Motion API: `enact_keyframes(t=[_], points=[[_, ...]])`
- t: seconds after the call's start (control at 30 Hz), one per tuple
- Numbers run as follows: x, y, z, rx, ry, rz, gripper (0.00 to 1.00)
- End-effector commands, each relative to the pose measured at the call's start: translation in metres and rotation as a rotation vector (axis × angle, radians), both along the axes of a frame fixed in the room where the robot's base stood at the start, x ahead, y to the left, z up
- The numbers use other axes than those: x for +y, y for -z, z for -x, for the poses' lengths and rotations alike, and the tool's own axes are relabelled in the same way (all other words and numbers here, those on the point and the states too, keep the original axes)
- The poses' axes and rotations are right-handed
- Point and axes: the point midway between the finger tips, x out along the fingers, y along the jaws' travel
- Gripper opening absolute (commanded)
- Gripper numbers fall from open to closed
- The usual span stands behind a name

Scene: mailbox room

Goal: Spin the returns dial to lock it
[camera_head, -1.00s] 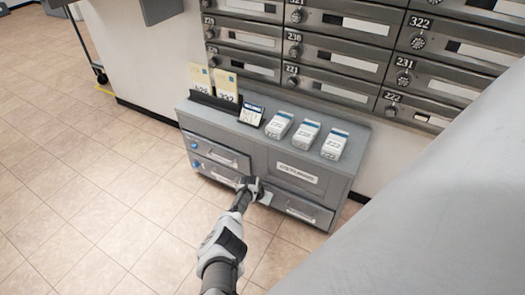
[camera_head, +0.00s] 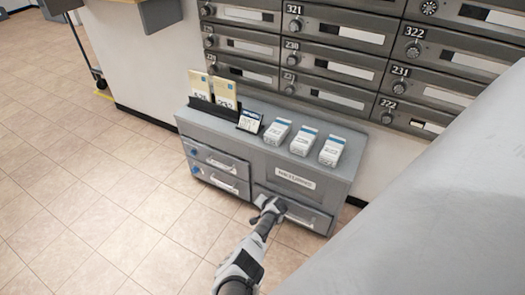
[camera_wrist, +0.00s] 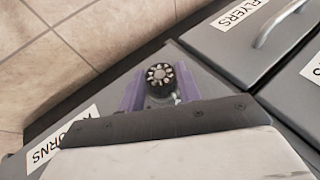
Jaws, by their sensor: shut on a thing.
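The returns dial (camera_wrist: 160,74) is a black round knob with pale marks on its face. In the wrist view it sits between the two purple fingers of my gripper (camera_wrist: 158,92), which is shut on it. In the head view my gripper (camera_head: 271,206) is at the upper left of the lower right drawer (camera_head: 300,216) and hides the dial.
The grey cabinet (camera_head: 215,130) carries several white card boxes (camera_head: 303,141) and yellow cards (camera_head: 224,92) on top. Drawers with blue knobs (camera_head: 195,170) are at its left. Mailboxes (camera_head: 335,60) line the wall behind. The tiled floor (camera_head: 110,200) at left is clear.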

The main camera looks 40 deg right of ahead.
Motion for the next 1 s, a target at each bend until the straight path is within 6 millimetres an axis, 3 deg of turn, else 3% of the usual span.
enact_keyframes(t=[0.4, 0.97, 1.0], points=[[-0.0017, 0.0039, 0.0028, -0.180, 0.002, -0.075, 0.11], [-0.0013, 0.0023, 0.0025, -0.208, 0.002, -0.088, 0.11], [-0.0013, 0.0023, 0.0025, -0.208, 0.002, -0.088, 0.36]])
